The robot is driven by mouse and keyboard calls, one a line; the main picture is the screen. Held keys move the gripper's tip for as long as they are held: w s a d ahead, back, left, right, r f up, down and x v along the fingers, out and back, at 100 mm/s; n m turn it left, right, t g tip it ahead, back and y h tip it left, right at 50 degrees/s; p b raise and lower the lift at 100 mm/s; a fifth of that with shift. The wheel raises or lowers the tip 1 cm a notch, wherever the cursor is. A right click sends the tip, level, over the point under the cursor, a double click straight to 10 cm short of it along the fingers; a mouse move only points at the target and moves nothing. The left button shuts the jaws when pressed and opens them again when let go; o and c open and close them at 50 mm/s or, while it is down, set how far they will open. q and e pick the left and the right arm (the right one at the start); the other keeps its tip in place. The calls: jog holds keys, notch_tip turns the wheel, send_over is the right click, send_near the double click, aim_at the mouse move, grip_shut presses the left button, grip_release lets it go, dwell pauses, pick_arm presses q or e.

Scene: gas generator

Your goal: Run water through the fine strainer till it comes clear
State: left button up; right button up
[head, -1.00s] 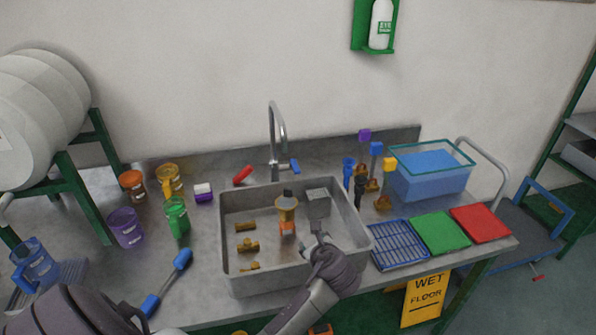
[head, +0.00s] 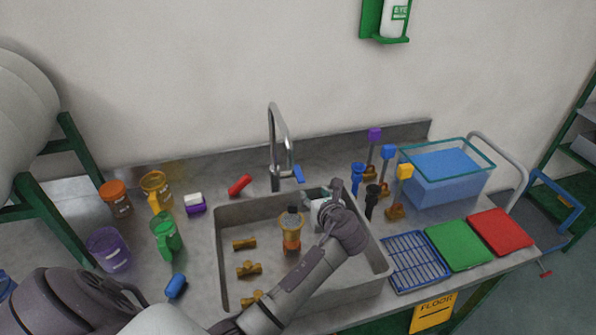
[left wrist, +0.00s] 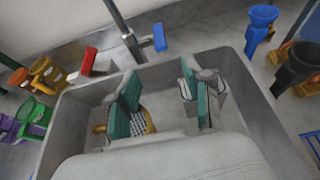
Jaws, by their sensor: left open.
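An upright amber-and-orange piece (head: 291,229) with a dark top stands in the steel sink (head: 225,262); it may be the fine strainer, but I cannot tell for sure. My left gripper (head: 323,205) is over the back right of the sink, to the right of that piece. In the left wrist view its teal fingers (left wrist: 162,95) are apart, with nothing seen clasped. A yellow rim (left wrist: 151,120) shows partly behind the left finger, by a checkered patch. The curved tap (head: 275,150), with a blue lever (head: 298,173), stands behind the sink; no water shows. My right gripper is out of view.
Several brass fittings (head: 247,268) lie in the sink's left side. Green (head: 166,238) and purple (head: 108,248) jugs stand left. Upright coloured-topped tools (head: 373,160), a blue water tub (head: 447,176), a blue rack (head: 416,262) and green (head: 458,246) and red (head: 503,232) mats are right.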

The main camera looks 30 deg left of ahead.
aim_at(301, 177)
pick_arm(q)
jog(key=x, duration=1.3)
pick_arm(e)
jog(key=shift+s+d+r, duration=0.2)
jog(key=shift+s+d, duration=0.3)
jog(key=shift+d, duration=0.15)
pick_arm(q)
jog(key=shift+c, duration=0.7)
grip_shut()
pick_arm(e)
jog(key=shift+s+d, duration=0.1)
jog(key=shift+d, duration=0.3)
